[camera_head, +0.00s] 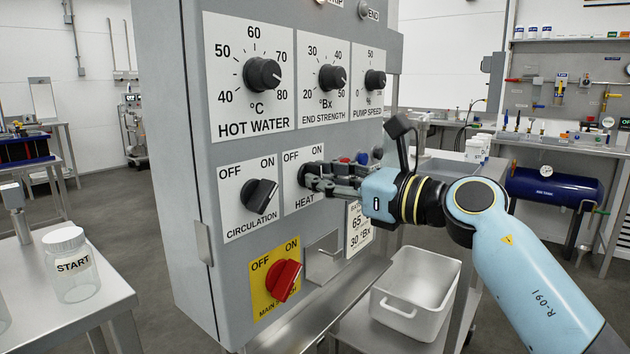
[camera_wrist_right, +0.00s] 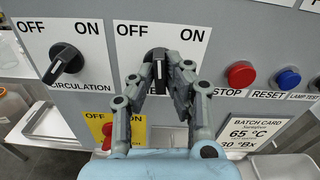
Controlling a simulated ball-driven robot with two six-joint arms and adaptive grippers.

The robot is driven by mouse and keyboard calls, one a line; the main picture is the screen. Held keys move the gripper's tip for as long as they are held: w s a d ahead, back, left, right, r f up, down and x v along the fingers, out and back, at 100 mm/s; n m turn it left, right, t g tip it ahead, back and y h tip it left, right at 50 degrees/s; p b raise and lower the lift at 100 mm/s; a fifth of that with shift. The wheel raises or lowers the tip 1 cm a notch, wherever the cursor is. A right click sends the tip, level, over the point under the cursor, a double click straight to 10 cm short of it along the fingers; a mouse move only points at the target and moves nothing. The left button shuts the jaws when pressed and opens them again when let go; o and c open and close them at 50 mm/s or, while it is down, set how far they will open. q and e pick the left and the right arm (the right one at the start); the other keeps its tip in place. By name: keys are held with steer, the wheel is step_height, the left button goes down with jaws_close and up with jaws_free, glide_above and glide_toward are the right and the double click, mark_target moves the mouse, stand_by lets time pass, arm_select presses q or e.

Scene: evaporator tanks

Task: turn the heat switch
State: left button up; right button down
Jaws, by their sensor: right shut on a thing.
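The heat switch (camera_head: 305,170) is a black rotary knob on a white HEAT plate (camera_head: 290,184) marked OFF and ON, on the front of a grey control cabinet. My right gripper (camera_head: 316,181) reaches it from the right in the head view, and its fingers hide much of the knob. In the wrist view the heat switch (camera_wrist_right: 157,58) sits between the two fingertips of my right gripper (camera_wrist_right: 158,80), which is shut on it. The knob's white line looks about upright there, between OFF and ON. My left gripper is not in view.
The circulation switch (camera_head: 260,195) is left of the heat switch, and the red main switch (camera_head: 284,280) is below. The red STOP button (camera_wrist_right: 240,74) and blue RESET button (camera_wrist_right: 288,78) are close to the right finger. A white tub (camera_head: 415,290) stands below my right arm.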

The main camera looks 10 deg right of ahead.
steer(key=shift+n+b, duration=0.85)
steer(key=shift+n, duration=0.15)
